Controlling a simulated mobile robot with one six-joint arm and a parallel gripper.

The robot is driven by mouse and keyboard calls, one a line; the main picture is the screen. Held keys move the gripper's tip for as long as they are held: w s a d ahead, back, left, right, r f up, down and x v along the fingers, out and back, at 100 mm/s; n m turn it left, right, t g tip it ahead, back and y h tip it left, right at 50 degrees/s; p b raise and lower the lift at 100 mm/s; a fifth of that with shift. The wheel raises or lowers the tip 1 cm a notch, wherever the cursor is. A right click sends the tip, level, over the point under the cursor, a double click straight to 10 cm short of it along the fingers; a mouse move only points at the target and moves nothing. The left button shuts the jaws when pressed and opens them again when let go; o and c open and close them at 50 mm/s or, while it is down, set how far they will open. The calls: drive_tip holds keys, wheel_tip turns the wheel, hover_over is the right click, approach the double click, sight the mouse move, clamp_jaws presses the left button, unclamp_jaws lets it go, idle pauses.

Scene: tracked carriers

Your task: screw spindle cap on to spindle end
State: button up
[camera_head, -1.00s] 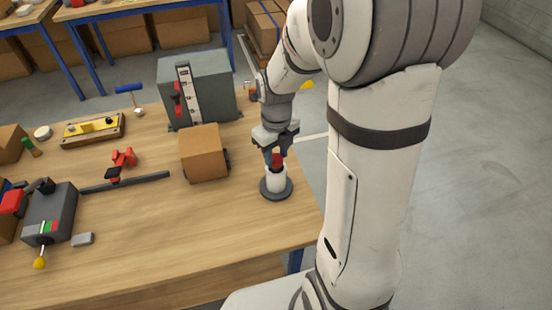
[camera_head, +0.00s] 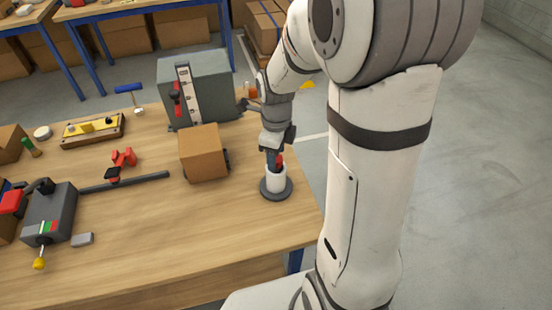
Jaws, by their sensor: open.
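The spindle is a white upright cylinder (camera_head: 275,182) on a dark round base (camera_head: 284,194), near the right end of the wooden table. The red spindle cap (camera_head: 280,160) is at the top of the spindle, partly hidden by a finger. Whether the cap is seated on the thread cannot be made out. My gripper (camera_head: 274,160) points down over the spindle top with its fingers at the cap. It is open, seen nearly edge-on, so the gap to the cap is hidden.
A brown box (camera_head: 202,154) stands just left of the spindle. A grey machine with a scale (camera_head: 210,88) stands behind it. A dark rail with a red clamp (camera_head: 124,168) and a grey lever device (camera_head: 48,215) lie further left. The table front is clear.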

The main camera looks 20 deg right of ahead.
drive_tip(key=n, duration=1.7)
drive_tip(key=shift+n, duration=0.4)
drive_tip(key=n, duration=0.5)
drive_tip(key=shift+c, duration=0.2)
drive_tip(key=c, duration=0.7)
drive_tip(key=m, duration=0.3)
drive_tip(key=shift+c, duration=0.6)
drive_tip(key=m, duration=0.4)
drive_tip(key=shift+m, duration=1.4)
